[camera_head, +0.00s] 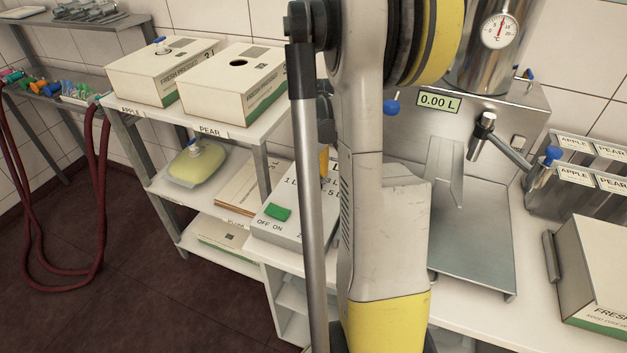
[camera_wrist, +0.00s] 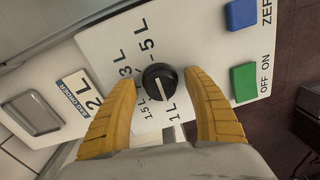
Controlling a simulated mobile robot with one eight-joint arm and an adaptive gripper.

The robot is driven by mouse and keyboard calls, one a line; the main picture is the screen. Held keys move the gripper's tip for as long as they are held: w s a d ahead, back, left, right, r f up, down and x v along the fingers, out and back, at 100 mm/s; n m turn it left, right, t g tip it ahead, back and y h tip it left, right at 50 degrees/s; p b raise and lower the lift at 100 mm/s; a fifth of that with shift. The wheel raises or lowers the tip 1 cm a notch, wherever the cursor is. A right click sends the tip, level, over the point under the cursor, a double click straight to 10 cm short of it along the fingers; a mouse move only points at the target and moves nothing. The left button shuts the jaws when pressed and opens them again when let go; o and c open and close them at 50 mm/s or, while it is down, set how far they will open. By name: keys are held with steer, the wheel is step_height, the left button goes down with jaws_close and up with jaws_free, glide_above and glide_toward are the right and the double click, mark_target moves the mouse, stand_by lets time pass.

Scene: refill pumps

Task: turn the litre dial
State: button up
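The litre dial is a round black knob (camera_wrist: 160,81) with a pale pointer mark, on a white panel (camera_wrist: 205,62) printed 1 L, 1.5 L, 3 L and 5 L. Which label the pointer meets is hard to tell. My gripper (camera_wrist: 160,78) is open, its two yellow fingers on either side of the knob, with a visible gap to each fingertip. In the head view the white control box (camera_head: 287,236) stands on the counter; my arm hides much of it, and one yellow fingertip shows over it.
A green OFF/ON button (camera_wrist: 244,82) and a blue ZERO button (camera_wrist: 242,14) sit beside the dial. A 2 L label (camera_wrist: 84,94) is on the other side. A display (camera_head: 438,102) reads 0.00 L. The steel filler (camera_head: 470,240) and a carton (camera_head: 600,270) stand right of my arm.

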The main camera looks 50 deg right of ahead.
mark_target(314, 179)
step_height(314, 179, up, 12)
steer(key=shift+d, duration=0.25)
stand_by(0.4)
steer(key=shift+w+a, duration=0.1)
stand_by(0.4)
